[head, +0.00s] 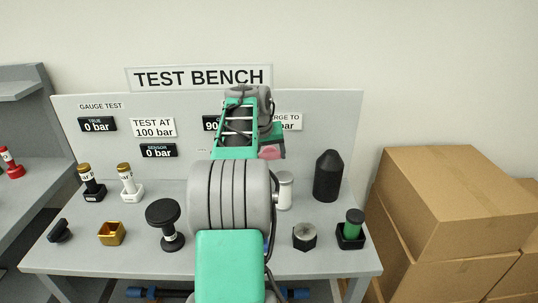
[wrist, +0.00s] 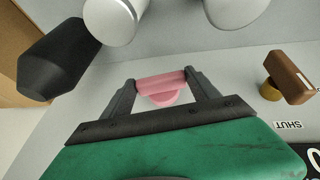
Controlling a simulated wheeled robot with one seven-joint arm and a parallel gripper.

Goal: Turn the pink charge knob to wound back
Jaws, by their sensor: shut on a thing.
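The pink charge knob (wrist: 162,86) sits on the bench's upright back panel, between the two dark fingers of my gripper (wrist: 160,84) in the wrist view. The fingers are shut on its grip bar, one at each end, and the round pink base shows below it. In the head view only a small part of the pink knob (head: 271,153) shows beside my green wrist, below a partly covered charge label (head: 290,121). My arm covers much of the panel's middle there. The knob's setting mark cannot be read.
A black cylinder with a tapered top (head: 328,176) and a silver cylinder (head: 284,190) stand right of my arm. A brown handle (wrist: 290,78) by a SHUT label is close to my gripper. A hex block (head: 304,236) and green-topped piece (head: 353,230) stand at the front right.

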